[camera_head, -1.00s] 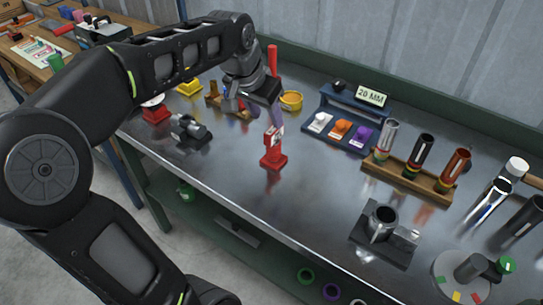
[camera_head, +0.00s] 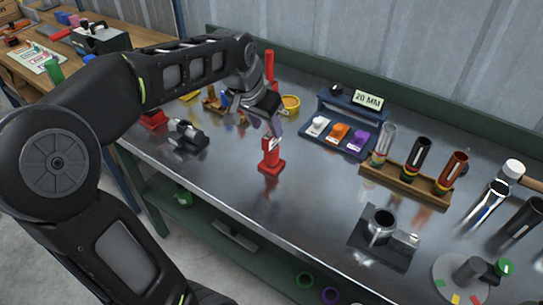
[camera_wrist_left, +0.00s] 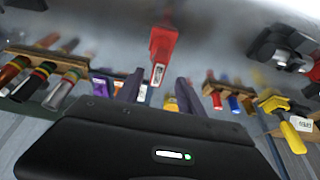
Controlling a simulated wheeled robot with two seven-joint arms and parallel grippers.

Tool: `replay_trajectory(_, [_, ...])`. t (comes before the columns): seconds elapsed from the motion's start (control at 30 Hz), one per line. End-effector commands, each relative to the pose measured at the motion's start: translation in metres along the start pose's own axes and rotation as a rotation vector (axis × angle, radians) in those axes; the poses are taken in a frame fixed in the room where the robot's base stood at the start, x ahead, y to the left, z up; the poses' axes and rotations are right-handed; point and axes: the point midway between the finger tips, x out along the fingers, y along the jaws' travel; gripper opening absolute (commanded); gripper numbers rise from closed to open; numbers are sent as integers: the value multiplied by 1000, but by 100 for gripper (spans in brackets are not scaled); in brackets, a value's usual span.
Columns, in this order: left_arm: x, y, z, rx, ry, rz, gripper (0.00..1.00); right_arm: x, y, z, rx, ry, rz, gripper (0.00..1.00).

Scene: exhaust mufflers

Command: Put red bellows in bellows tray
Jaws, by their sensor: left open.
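A red upright piece (camera_head: 271,160) with a square base and a white label stands on the metal bench. No ribs show, so I cannot tell whether it is the bellows. A dark blue tray (camera_head: 312,138) to the right holds white (camera_head: 320,123), orange (camera_head: 339,131) and purple (camera_head: 357,140) pieces. My right gripper is out of view.
A wooden rack (camera_head: 405,184) of banded tubes stands right of the tray. A dark fixture (camera_head: 382,228) with a metal cup is at front right. Bare bench lies between the red piece and the fixture.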

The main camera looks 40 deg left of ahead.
Motion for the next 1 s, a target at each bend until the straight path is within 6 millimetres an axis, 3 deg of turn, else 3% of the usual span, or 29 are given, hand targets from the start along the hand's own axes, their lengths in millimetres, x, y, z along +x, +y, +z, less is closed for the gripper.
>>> replay_trajectory(0.4, [49, 4, 0, 0, -4, 1, 45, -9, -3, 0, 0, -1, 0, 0])
replay_trajectory(1.0, [51, 3, 0, 0, -1, 0, 45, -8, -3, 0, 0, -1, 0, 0])
